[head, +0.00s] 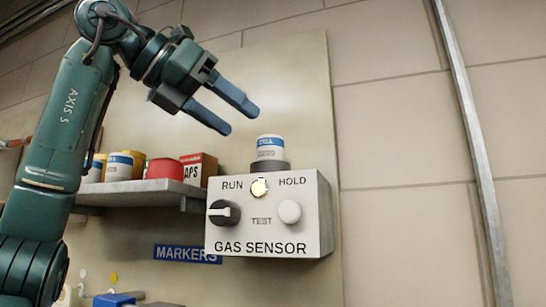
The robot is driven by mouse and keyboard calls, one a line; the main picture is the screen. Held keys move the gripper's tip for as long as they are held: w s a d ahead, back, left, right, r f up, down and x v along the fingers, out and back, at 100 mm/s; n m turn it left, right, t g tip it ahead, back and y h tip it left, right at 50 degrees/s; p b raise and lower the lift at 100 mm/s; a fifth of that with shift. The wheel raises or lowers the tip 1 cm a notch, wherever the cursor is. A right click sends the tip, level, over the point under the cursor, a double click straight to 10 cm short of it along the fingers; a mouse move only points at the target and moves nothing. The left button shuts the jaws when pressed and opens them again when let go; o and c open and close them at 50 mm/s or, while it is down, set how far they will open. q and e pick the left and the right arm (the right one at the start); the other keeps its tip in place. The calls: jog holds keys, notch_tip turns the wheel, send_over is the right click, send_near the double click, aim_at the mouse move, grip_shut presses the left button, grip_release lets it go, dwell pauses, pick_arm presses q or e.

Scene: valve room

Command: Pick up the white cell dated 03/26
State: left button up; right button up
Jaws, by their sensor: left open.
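A white cell (271,148) with a blue "CELL" band stands upright in a dark socket (270,168) on top of the gas sensor box (268,232). A small line of print shows under the band, but I cannot read a date. Two white cylinders, one at the left (97,168) and one beside it (119,166), stand on the shelf with coloured bands; their print is too small to read. My left gripper (237,118) is open and empty, above and to the left of the cell in the picture, apart from it. My right gripper is not in view.
The sensor has a black knob (223,212), a white button (290,212) and a bright lamp (259,187). The shelf (140,187) also holds a red container (164,168) and a red-and-white box (199,170). A "MARKERS" sign (187,254) is below. The wall right of the sensor is clear up to a metal pipe (468,120).

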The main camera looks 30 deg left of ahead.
aim_at(259, 138)
pick_arm(q)
jog(key=x, duration=0.3)
jog(key=shift+w, duration=0.1)
jog(key=x, duration=0.5)
jog(key=shift+d+f+p, duration=0.25)
jog(key=shift+f+p, duration=0.05)
jog(key=c, duration=1.1)
